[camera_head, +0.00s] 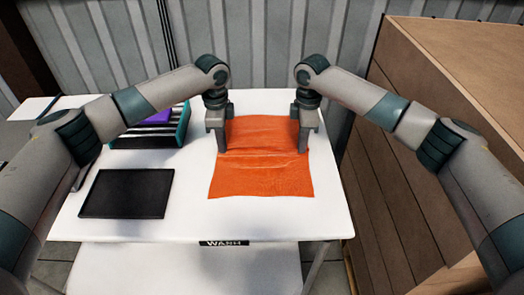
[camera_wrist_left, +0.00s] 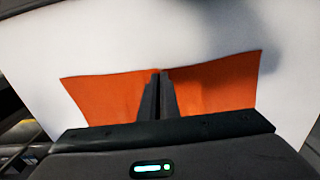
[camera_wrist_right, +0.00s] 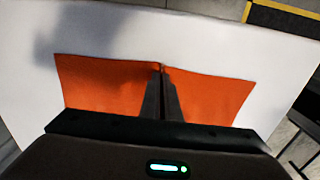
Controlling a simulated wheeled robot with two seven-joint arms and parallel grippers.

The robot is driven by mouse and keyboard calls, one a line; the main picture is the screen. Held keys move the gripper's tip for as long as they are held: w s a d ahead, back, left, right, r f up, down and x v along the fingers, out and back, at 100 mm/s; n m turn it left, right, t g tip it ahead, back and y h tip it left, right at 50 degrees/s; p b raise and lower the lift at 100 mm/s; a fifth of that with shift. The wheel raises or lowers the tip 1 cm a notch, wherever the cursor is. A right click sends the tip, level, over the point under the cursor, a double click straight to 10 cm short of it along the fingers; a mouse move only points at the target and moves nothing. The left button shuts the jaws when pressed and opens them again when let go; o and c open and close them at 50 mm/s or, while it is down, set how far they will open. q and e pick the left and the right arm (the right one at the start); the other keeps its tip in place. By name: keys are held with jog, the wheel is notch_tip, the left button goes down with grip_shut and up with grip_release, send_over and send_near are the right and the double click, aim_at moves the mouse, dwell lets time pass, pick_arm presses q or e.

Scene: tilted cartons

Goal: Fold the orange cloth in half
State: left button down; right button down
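The orange cloth (camera_head: 262,178) lies on the white table with wrinkles and a raised crease across its middle. My left gripper (camera_head: 221,150) is at the cloth's left edge, about halfway along. In the left wrist view its fingers (camera_wrist_left: 160,75) are shut on the cloth (camera_wrist_left: 215,90). My right gripper (camera_head: 303,150) is at the right edge, about level with the left one. In the right wrist view its fingers (camera_wrist_right: 162,70) are shut on the cloth (camera_wrist_right: 105,85). The exact pinch points are partly hidden by the fingers.
On the white table (camera_head: 280,222), a black tray (camera_head: 127,193) lies left of the cloth. A label reading "WASH" (camera_head: 224,243) is on the front edge. A large brown carton (camera_head: 400,170) stands close on the right.

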pick_arm(q)
jog(key=shift+r, duration=0.1)
pick_arm(e)
jog(key=shift+r, duration=0.15)
